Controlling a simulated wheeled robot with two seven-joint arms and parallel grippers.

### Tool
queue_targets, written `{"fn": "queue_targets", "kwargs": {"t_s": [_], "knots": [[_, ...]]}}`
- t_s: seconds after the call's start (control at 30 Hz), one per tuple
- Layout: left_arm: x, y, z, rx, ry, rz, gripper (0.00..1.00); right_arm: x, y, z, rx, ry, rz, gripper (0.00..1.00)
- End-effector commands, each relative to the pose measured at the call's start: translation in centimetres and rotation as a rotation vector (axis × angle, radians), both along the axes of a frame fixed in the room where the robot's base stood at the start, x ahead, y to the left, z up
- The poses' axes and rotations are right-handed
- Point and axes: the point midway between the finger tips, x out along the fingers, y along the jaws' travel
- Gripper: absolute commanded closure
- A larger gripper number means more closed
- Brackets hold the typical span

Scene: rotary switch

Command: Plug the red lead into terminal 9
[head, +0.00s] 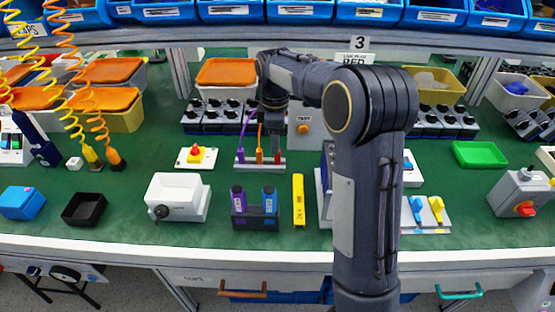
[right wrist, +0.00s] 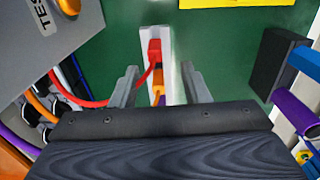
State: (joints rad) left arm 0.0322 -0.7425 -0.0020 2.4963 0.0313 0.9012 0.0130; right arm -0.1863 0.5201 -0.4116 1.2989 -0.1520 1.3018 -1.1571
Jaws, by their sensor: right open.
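The red lead's plug (head: 277,159) stands at the right end of a pale holder strip (head: 246,166), beside an orange plug (head: 259,157) and a purple plug (head: 240,155). In the right wrist view the red plug (right wrist: 155,50) lies just beyond the fingertips, with its red cable curving left. The orange plug (right wrist: 158,90) shows between the fingers. My right gripper (right wrist: 158,72) is open and empty above the strip; in the head view it is mostly hidden by my arm. Terminal 9 cannot be picked out; no terminal number is readable. My left gripper is out of view.
A grey TEST box (head: 303,120) stands close behind the strip. Dark knobbed blocks (head: 215,120) stand behind it to the left. A dark rack (head: 254,216) with purple and blue cylinders and a yellow bar (head: 298,200) lie in front.

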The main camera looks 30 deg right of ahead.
Motion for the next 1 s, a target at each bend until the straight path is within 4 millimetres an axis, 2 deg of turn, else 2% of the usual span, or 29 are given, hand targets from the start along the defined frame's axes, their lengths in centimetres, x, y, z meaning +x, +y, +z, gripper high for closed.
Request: {"fn": "queue_targets", "kwargs": {"t_s": [0.3, 0.4, 0.7, 1.0], "knots": [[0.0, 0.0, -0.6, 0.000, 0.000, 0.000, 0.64, 0.2, -0.8, -4.5, 0.002, 0.003, -0.001, 0.58], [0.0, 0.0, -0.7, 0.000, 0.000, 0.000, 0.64, 0.2, -0.8, -5.5, 0.003, 0.001, -0.001, 0.58], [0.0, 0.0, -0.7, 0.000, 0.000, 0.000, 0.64, 0.2, -0.8, -5.8, 0.003, -0.002, -0.002, 0.59], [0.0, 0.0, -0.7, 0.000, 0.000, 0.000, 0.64, 0.2, -0.8, -5.8, 0.003, -0.002, -0.002, 0.99]]}}
